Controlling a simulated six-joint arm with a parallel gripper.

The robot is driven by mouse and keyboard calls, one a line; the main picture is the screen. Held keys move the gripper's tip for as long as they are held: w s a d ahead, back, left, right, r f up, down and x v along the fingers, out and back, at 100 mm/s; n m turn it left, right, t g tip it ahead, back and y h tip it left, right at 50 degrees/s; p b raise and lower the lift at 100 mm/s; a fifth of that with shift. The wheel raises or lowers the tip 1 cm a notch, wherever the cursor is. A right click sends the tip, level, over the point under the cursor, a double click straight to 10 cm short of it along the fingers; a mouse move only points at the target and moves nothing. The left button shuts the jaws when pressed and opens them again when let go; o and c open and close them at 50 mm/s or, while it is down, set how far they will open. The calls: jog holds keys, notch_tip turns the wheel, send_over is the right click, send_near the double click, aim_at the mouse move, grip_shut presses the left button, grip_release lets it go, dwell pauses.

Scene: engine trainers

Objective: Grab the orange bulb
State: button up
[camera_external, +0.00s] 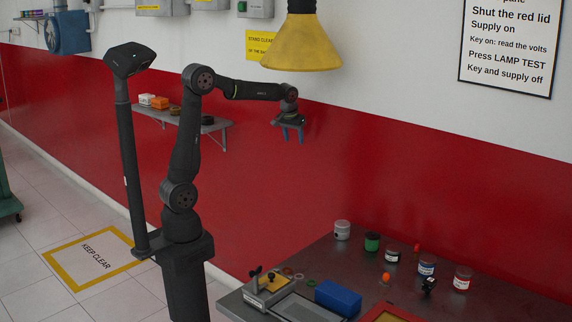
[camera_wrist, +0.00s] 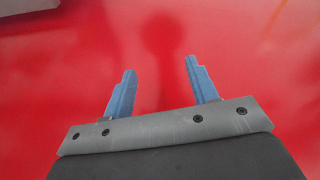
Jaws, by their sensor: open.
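A small orange rounded thing (camera_external: 386,278), which looks like the orange bulb, is on the grey bench (camera_external: 470,300) in the external view. It is in front of several jars. A second small orange-red thing (camera_external: 417,248) is farther back, between jars; I cannot tell its exact kind. My gripper (camera_external: 292,138) is raised in front of the wall, far above and to the left of both. In the wrist view, its two blue fingers (camera_wrist: 160,68) are apart with nothing between them.
A white-lidded jar (camera_external: 342,230), a green jar (camera_external: 372,242) and other jars stand along the bench. A small black object (camera_external: 429,284) is right of the orange thing. A blue box (camera_external: 338,297) lies left of it. A yellow lamp shade (camera_external: 301,45) hangs above my gripper.

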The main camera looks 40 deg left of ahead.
jog(key=shift+c, duration=0.3)
jog(key=d+f+m+h, duration=0.25)
jog(key=d+m, duration=0.25)
jog(key=d, duration=1.2)
jog(key=m+g+h, duration=0.3)
jog(key=m, duration=1.1)
send_over(386, 278)
jog(key=a, duration=0.3)
jog(key=shift+y, duration=0.25)
jog(key=f, duration=2)
jog(key=shift+w+d, duration=0.2)
jog(key=shift+w, duration=0.15)
jog(key=shift+t, duration=0.3)
jog(key=shift+x, duration=3.15)
jog(key=shift+s+a, duration=0.1)
jog(key=shift+c, duration=0.5)
